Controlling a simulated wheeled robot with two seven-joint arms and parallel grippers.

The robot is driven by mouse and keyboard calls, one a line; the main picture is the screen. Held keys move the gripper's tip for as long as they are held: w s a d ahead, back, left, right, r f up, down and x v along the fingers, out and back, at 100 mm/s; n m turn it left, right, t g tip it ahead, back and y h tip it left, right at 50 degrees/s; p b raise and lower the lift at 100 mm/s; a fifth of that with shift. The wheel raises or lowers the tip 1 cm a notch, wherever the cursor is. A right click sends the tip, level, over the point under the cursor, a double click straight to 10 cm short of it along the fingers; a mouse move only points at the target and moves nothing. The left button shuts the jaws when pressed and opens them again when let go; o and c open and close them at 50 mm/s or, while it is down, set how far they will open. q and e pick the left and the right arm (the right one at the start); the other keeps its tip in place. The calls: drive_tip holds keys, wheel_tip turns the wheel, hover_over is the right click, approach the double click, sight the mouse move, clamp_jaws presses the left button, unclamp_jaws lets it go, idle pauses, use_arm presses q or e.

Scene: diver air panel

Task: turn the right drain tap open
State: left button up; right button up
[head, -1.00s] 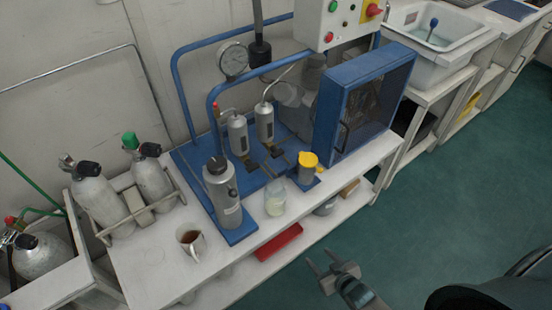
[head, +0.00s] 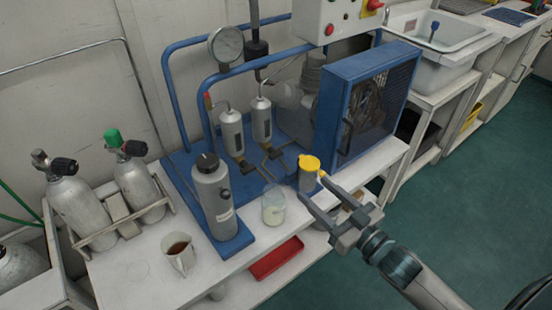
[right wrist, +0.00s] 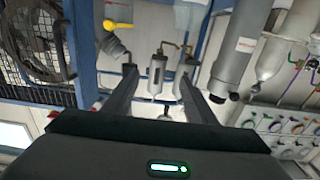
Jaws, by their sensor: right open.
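Two small grey cylinders stand on the blue compressor frame, the right cylinder (head: 262,119) and the left cylinder (head: 231,132). Brass and dark fittings sit low beneath them, and the right drain tap (head: 273,153) is under the right cylinder; its handle position is too small to tell. In the right wrist view, which is upside down, the right cylinder (right wrist: 157,72) shows between my fingers, with brass pipework above it in the picture. My right gripper (head: 312,186) is open and empty, in front of the bench beside the yellow-capped container, pointing toward the taps. My left gripper is out of view.
The yellow-capped container (head: 309,172), a glass jar (head: 273,208) and a tall grey bottle (head: 214,200) stand along the front. A blue guarded fan housing (head: 345,105) is at the right.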

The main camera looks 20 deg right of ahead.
sight(278, 157)
drive_tip(key=shift+w, duration=0.2)
drive_tip(key=x, duration=1.7)
drive_tip(key=shift+f, duration=0.15)
drive_tip(key=c, duration=1.1)
